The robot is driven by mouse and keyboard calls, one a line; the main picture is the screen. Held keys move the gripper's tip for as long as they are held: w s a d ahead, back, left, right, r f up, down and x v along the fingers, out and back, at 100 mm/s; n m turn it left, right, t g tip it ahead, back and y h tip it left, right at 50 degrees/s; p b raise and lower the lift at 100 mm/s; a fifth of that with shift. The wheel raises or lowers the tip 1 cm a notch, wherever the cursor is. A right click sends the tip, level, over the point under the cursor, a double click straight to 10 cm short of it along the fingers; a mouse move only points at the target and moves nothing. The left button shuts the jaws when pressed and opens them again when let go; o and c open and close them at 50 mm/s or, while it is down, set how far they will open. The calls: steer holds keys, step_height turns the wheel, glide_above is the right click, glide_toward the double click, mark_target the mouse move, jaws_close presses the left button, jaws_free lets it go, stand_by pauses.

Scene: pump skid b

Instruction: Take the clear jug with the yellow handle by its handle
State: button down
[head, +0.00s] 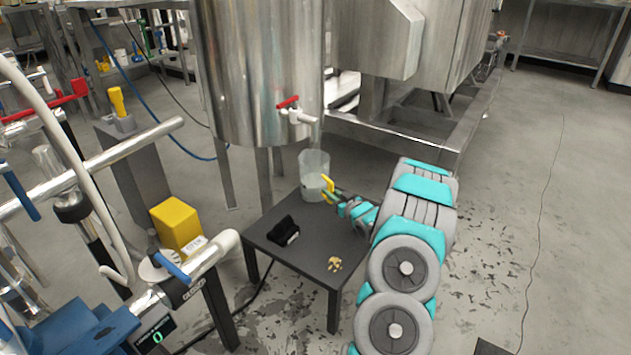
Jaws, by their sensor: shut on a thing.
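The clear jug (313,172) stands upright at the back of the small dark table (270,246). It is see-through, and its yellow handle (327,183) points right, toward my arm. My gripper (330,192) reaches in from the right at the handle and is shut on it. The fingers are small in this view, and my wrist hides part of the table's right side.
A steel tank with a red-levered tap (290,103) stands just behind the jug. A black object (283,231) and a small tan heap (334,264) lie on the table. Pipes, a yellow box (176,224) and a blue-handled valve stand left. Open floor lies right.

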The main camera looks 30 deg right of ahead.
steer(key=shift+r+p, duration=0.45)
steer(key=shift+r, duration=0.45)
steer(key=shift+r+p, duration=0.3)
steer(key=shift+r, duration=0.2)
stand_by(0.6)
